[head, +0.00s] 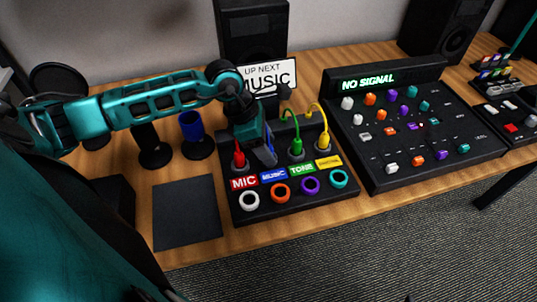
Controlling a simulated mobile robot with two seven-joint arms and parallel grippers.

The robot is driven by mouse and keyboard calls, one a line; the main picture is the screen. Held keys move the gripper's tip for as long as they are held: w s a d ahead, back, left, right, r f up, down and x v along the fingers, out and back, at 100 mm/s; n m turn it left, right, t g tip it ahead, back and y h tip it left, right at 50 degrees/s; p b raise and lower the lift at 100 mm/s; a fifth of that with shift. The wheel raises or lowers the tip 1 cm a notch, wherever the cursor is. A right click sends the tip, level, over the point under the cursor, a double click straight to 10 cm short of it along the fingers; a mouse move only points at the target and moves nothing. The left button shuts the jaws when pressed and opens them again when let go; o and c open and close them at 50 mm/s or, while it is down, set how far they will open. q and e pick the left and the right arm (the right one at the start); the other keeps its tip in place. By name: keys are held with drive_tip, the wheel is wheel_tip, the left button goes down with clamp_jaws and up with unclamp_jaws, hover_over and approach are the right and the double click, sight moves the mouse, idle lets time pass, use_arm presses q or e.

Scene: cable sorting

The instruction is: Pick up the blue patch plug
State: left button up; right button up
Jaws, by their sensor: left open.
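My left gripper (264,154) is over the patch panel (294,207), pointing down just behind the blue MUSIC label (273,175). Its jaws are open. I cannot make out the blue patch plug; the gripper and wrist cover the place behind that label. A red plug (239,157) stands behind the MIC label, left of the gripper. A green plug (296,145) stands behind the TONE label, and a yellow plug (323,140) stands to its right, both with cables. My right gripper is not in view.
A dark mat (187,212) lies left of the panel. A blue cylinder (191,125) on a round black base stands behind it. A mixer (412,135) showing "NO SIGNAL" is on the right. A sign (267,74) with "MUSIC" and a speaker (252,30) stand behind the panel.

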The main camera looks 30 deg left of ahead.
use_arm(q)
drive_tip(key=shift+c, duration=0.4)
clamp_jaws()
